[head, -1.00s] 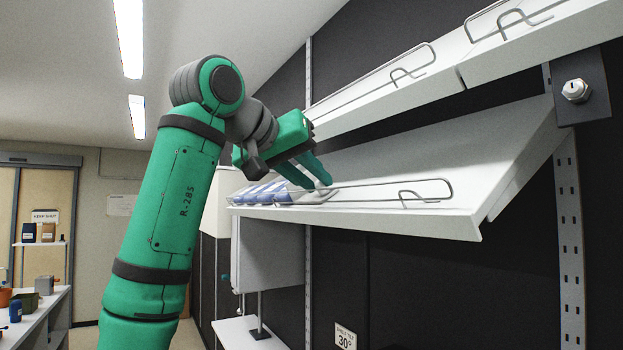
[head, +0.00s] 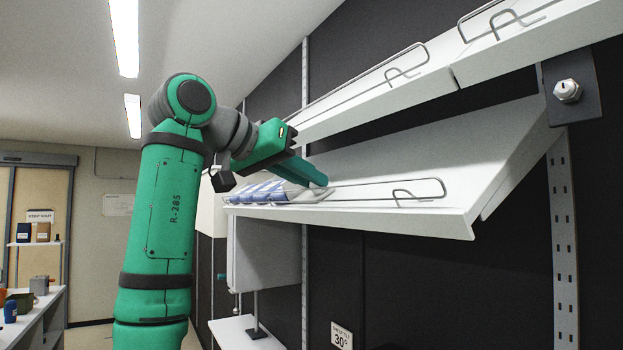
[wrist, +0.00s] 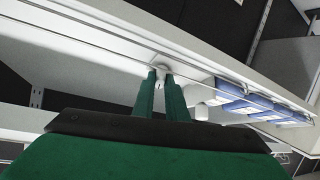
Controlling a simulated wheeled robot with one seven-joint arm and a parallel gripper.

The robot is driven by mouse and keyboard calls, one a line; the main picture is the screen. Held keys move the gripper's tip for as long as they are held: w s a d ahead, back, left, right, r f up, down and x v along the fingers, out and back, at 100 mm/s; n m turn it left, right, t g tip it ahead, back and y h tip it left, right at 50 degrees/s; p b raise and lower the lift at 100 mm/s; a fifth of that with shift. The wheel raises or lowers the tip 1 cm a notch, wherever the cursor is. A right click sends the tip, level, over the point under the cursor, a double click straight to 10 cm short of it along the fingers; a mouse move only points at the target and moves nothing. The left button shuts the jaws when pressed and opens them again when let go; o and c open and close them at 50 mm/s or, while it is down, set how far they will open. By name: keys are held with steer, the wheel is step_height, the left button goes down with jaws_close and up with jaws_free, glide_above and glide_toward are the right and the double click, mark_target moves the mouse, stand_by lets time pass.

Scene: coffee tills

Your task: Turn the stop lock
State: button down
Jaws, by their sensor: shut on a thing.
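My gripper (head: 318,182) is at the tilted white shelf, by the right end of the row of blue-and-white packs (head: 262,191). In the wrist view, its two green fingers (wrist: 161,74) are close together around a small pale piece (wrist: 165,69) at the shelf's wire rail. The fingers hide most of this piece, so I cannot tell if it is the stop lock. A silver round lock (head: 567,91) on a dark plate is at the upper right of the head view, well apart from my gripper.
The tilted shelf (head: 420,150) has a bent wire rail (head: 390,189) along its front. Another white shelf (head: 400,97) hangs above it. A short white cylinder (wrist: 202,112) is just right of my fingers.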

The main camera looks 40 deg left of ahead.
steer(key=m+h, duration=0.1)
steer(key=m, duration=0.1)
steer(key=m+h, duration=0.1)
steer(key=m, duration=0.1)
steer(key=shift+w+a+h, duration=0.1)
steer(key=shift+a+h, duration=0.3)
steer(key=shift+a, duration=0.15)
steer(key=shift+m+h, duration=0.3)
steer(key=shift+m, duration=0.2)
steer(key=shift+g, duration=0.3)
steer(key=c, duration=2.1)
jaws_free()
steer(key=shift+o, duration=0.3)
steer(key=shift+s, duration=0.3)
